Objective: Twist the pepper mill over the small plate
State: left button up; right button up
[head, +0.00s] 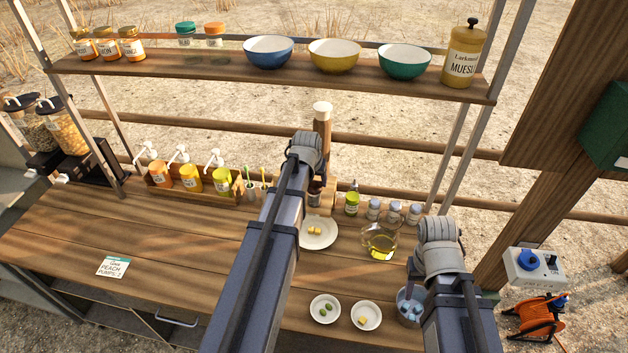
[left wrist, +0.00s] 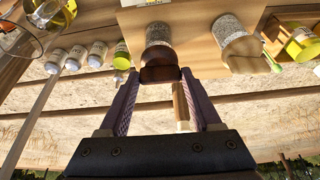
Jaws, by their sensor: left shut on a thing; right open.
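My left gripper (left wrist: 160,84) is shut on the dark wooden end of the pepper mill (left wrist: 158,38), which has a speckled clear body. The mill is on or just over a wooden board, contact unclear. In the head view, my left wrist mostly hides it. A second, lighter wooden mill (left wrist: 235,45) stands beside it, outside the fingers. A white plate (head: 319,233) with yellow pieces lies in front of the board. Two smaller white dishes, one with olives (head: 325,309) and one with yellow pieces (head: 366,316), sit nearer.
An oil jug (head: 380,242) stands right of the plate, with several small jars (head: 373,209) behind. A cup of ice (head: 409,306) is by my right arm. Pump bottles (head: 191,178) stand left in a crate. A shelf (head: 230,67) hangs above. The counter's left is mostly clear.

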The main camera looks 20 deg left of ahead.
pick_arm(q)
jog(key=m, duration=0.1)
jog(key=m+h, duration=0.1)
jog(key=m, duration=0.1)
jog(key=m+h, duration=0.1)
jog(key=m, duration=0.1)
jog(key=shift+a, duration=0.25)
jog(key=m+h, duration=0.1)
jog(key=m, duration=0.4)
jog(key=shift+w+a+g+h, duration=0.1)
jog(key=shift+w+g+h, duration=0.05)
jog(key=shift+g+h, duration=0.25)
jog(key=m+g+h, duration=0.1)
jog(key=m, duration=0.3)
jog(key=shift+w, duration=0.1)
jog(key=shift+m+g+h, duration=0.15)
jog(key=shift+m+g, duration=0.4)
jog(key=shift+m, duration=0.75)
jog(key=shift+m+g+h, duration=0.15)
jog(key=shift+m+g, duration=0.4)
jog(key=shift+m, duration=0.75)
jog(key=o, duration=1.4)
jog(key=shift+r, duration=0.1)
